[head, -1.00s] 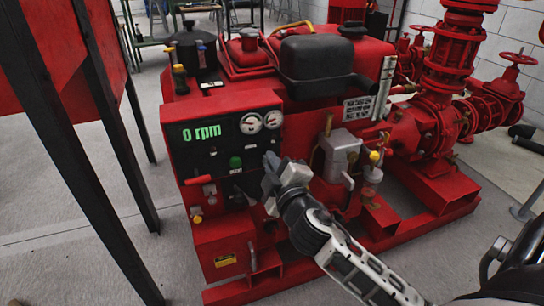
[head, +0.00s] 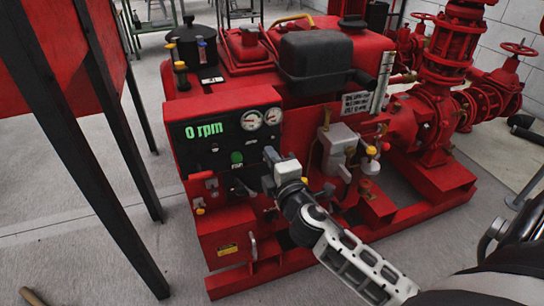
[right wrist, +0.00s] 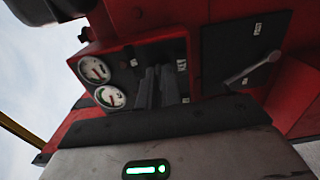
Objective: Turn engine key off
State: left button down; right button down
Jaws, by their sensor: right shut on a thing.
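The black control panel (head: 200,150) faces me on the red engine unit, and its green display (head: 204,131) reads 0 rpm. My right gripper (head: 266,168) is at the panel's lower right part, beside a small white label. In the right wrist view its two narrow dark fingers (right wrist: 160,86) are close together against the panel, below a small label and right of the two gauges (right wrist: 102,84). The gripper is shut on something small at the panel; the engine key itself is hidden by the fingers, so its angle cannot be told. My left gripper is not in view.
A green button (head: 236,157) and a lever (head: 245,188) are left of my gripper; the lever also shows in the right wrist view (right wrist: 253,69). A red handle (head: 202,176) sticks out farther left. Red pump piping (head: 440,100) stands at right. Dark posts (head: 85,150) stand at left.

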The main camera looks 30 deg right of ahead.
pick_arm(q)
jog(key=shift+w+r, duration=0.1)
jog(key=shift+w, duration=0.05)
pick_arm(e)
jog(key=c, duration=1.6)
grip_release()
